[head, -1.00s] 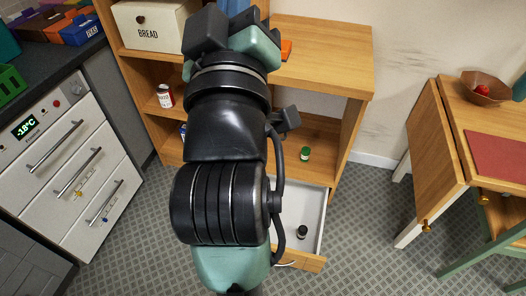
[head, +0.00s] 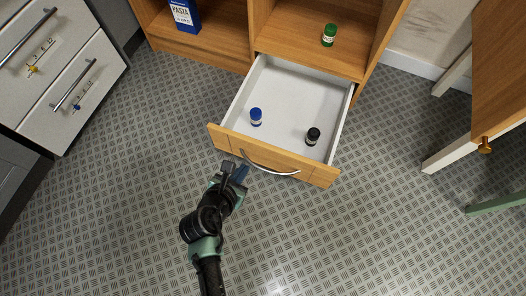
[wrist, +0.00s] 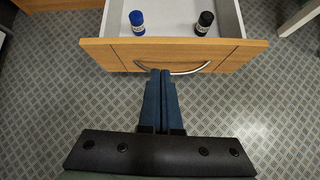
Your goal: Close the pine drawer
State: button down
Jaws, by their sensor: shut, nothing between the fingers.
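The pine drawer (head: 226,140) is pulled well out of the wooden cabinet, low over the floor. It has a pine front, white inner walls and a curved metal handle (head: 270,168). Inside lie a jar with a blue cap (head: 256,117) and a jar with a black cap (head: 313,136). My gripper (head: 240,170) is shut and empty, just in front of the drawer front, near the left end of the handle.
A green-capped jar (head: 329,35) and a blue pasta box (head: 186,15) stand on the cabinet's shelves. The floor before the drawer is clear.

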notch_tip(320, 180, down, 3)
jog(key=s+n, duration=0.1)
jog(key=b, duration=0.9)
send_near(262, 148)
jog(key=x, duration=0.5)
jog(key=shift+s+f, duration=0.2)
jog(key=shift+f, duration=0.3)
jog(key=shift+w+d+r, duration=0.1)
jog(key=shift+w+r, duration=0.05)
jog(key=shift+w, duration=0.4)
